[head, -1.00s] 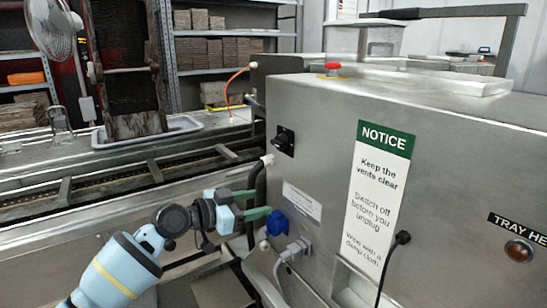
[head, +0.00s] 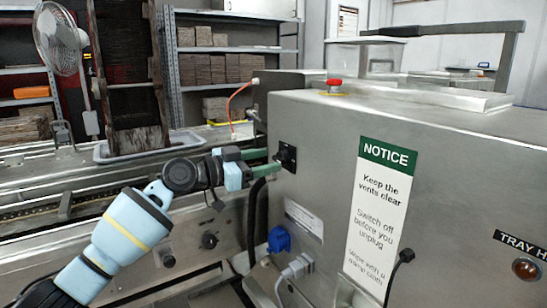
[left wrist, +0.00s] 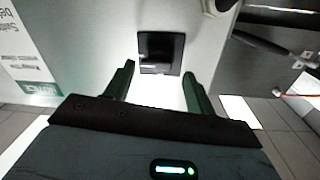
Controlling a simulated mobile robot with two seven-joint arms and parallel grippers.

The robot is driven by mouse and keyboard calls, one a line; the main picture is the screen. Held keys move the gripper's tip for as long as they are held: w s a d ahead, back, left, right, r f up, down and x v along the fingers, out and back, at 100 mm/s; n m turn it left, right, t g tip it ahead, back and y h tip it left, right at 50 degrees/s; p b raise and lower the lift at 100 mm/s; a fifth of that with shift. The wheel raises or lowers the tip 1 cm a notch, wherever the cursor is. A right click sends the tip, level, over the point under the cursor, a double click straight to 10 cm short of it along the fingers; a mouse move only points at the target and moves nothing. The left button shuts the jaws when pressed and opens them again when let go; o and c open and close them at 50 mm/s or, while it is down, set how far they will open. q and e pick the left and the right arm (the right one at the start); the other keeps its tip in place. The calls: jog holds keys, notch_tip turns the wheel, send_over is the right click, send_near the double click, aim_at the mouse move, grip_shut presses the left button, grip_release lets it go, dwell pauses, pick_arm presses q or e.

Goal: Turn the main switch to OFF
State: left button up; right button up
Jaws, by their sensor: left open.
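The main switch (head: 287,156) is a black rotary switch on a dark square plate, on the side of the steel machine (head: 330,130). In the left wrist view the switch (left wrist: 161,52) sits just beyond my fingertips, between them. My left gripper (head: 266,162) has green fingers, which are open and reach towards the switch from the left in the head view. In the left wrist view the open gripper (left wrist: 158,75) has nothing between its fingers. I cannot tell whether the fingertips touch the plate. The switch's markings are too small to read. My right gripper is not in view.
Below the switch are a blue socket (head: 279,239) and a grey plug (head: 296,268) with a cable. A red button (head: 334,84) stands on the machine's top. A notice sign (head: 378,215) is to the right. A black hose (head: 254,210) runs down the machine's left edge.

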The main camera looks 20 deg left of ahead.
aim_at(275, 158)
pick_arm(q)
jog(key=shift+x, duration=1.6)
jog(key=shift+s+r, duration=0.1)
jog(key=shift+r, duration=0.05)
jog(key=c, duration=0.8)
